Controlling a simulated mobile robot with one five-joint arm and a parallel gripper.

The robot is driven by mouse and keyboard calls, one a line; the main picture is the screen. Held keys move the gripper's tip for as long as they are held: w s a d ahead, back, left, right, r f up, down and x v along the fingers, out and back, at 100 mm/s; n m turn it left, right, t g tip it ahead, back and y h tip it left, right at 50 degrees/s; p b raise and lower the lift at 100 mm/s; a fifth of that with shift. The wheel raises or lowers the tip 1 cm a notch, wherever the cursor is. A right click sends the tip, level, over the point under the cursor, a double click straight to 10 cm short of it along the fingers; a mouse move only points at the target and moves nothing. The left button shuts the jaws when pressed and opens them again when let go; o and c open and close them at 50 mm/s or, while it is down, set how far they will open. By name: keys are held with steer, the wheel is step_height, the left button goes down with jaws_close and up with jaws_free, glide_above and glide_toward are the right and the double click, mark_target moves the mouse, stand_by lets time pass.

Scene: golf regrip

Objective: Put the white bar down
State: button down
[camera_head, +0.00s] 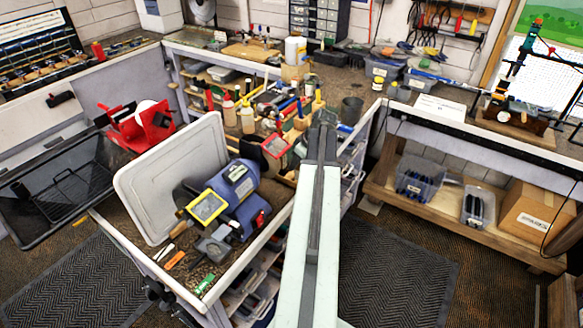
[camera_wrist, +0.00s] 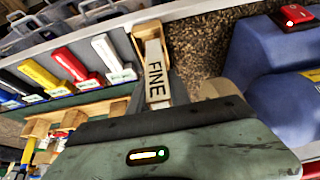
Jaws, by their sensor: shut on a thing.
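My gripper (camera_wrist: 157,88) is shut on a pale, whitish bar marked FINE (camera_wrist: 154,68), seen in the wrist view between the dark fingers. Its far end lies at a small light wooden piece (camera_wrist: 137,42); I cannot tell whether they touch. Another white bar (camera_wrist: 105,52) lies to the left in a row with red (camera_wrist: 77,64), yellow (camera_wrist: 38,74) and black bars. In the head view my arm reaches forward over the workbench; the held bar is hidden there.
A blue machine (camera_head: 235,190) stands on the bench (camera_head: 130,235) left of my arm, beside a pale upright panel (camera_head: 172,175). Bottles and tools crowd the bench behind. A shelf with bins and a cardboard box (camera_head: 535,215) stands at right. Dark floor mat (camera_head: 395,280) is clear.

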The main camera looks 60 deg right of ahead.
mark_target(297, 169)
steer(key=f+b, duration=0.2)
steer(key=d+f+b, duration=0.1)
steer(key=f+b, duration=0.1)
steer(key=shift+w+f, duration=0.1)
steer(key=shift+w, duration=0.05)
steer(key=shift+a+r, duration=0.1)
steer(key=shift+r, duration=0.15)
steer(key=shift+w+a, duration=0.1)
steer(key=shift+w, duration=0.1)
steer(key=c, duration=1.2)
jaws_free()
steer(key=shift+w, duration=0.1)
steer(key=p+v, duration=1.1)
steer(key=v, duration=0.1)
